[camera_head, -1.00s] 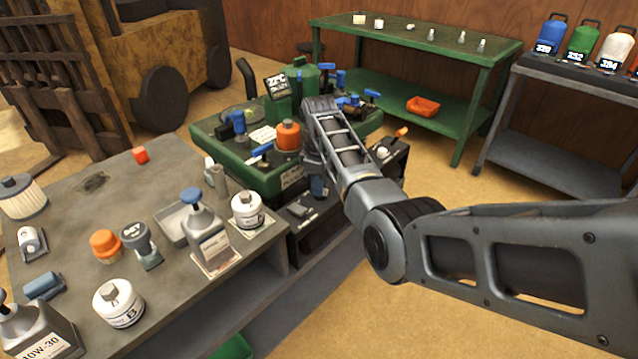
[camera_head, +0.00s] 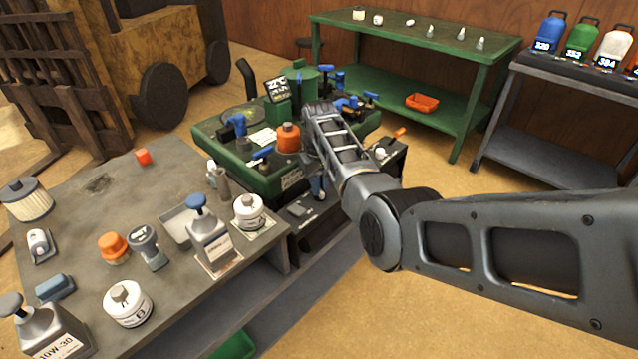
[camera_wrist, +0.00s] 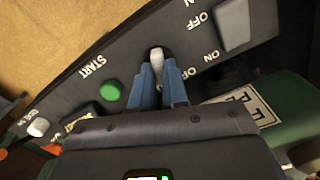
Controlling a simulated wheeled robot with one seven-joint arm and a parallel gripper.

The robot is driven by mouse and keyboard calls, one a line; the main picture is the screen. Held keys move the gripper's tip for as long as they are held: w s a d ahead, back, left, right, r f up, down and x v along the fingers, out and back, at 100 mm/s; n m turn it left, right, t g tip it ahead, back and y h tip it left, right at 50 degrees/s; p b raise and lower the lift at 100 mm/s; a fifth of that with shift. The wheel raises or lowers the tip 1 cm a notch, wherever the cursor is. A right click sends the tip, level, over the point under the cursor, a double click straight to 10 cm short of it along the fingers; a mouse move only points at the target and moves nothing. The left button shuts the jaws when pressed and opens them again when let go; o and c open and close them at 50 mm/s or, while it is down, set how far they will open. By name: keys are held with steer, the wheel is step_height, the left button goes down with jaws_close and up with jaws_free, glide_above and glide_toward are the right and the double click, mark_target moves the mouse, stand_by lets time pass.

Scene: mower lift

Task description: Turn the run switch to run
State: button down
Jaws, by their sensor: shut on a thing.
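In the wrist view, my gripper (camera_wrist: 158,88) has its two blue fingers closed around a small pale lever switch (camera_wrist: 156,60) on a dark control panel (camera_wrist: 130,62). The lever's rounded tip shows just beyond the fingertips. White ON and OFF lettering lies to its right, upside down in this view. I cannot read a run label, so which end is run is unclear.
A green button (camera_wrist: 111,90) marked START sits left of the lever. A grey rocker (camera_wrist: 234,25) is at its upper right. A grey bench (camera_head: 95,200) with bottles and canisters stands at left.

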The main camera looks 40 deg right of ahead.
steer(key=shift+r+m, duration=0.1)
steer(key=shift+m, duration=0.6)
steer(key=c, duration=1.1)
jaws_free()
steer(key=shift+c, duration=0.2)
step_height(320, 180, up, 8)
steer(key=shift+f, duration=0.15)
